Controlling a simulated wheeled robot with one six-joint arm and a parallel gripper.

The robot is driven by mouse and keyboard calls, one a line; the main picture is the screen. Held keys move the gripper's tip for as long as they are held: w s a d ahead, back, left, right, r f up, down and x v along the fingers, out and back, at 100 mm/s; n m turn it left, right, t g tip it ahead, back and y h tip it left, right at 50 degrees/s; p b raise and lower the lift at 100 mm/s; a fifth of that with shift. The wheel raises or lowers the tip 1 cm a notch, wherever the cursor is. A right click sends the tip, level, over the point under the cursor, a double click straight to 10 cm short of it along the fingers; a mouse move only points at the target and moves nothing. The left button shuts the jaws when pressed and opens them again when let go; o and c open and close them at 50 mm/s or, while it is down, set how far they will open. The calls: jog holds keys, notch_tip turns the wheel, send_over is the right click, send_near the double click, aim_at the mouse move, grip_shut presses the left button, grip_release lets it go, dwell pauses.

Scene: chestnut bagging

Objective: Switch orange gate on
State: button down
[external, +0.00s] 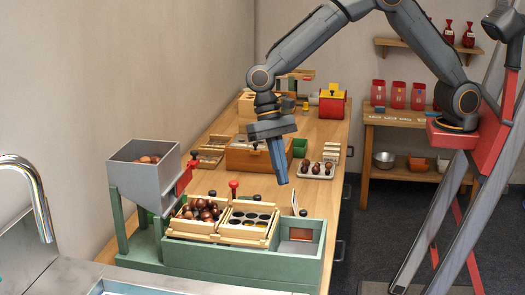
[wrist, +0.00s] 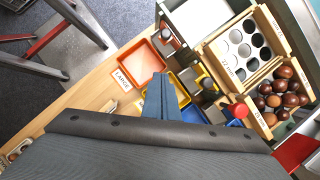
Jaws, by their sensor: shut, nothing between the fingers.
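An orange open tray (wrist: 143,62) with a "LARGE" label lies beyond the fingertips; orange also shows inside the station's right end (external: 300,234). Small dark-knobbed parts stand on the station, one by the right compartment (external: 303,213) and one in the wrist view (wrist: 167,35).
A grey hopper (external: 143,175) holds chestnuts at the left. One wooden frame holds chestnuts (external: 199,210); the other has a plate with holes (external: 248,216).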

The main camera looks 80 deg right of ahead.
jog(key=shift+a+f, duration=0.1)
jog(key=shift+a, duration=0.1)
jog(key=s+a+f+p, duration=0.4)
jog(key=s+f, duration=0.1)
jog(key=f, duration=0.1)
jog(key=shift+a+f, duration=0.2)
jog(key=shift+a, duration=0.2)
dwell(0.4)
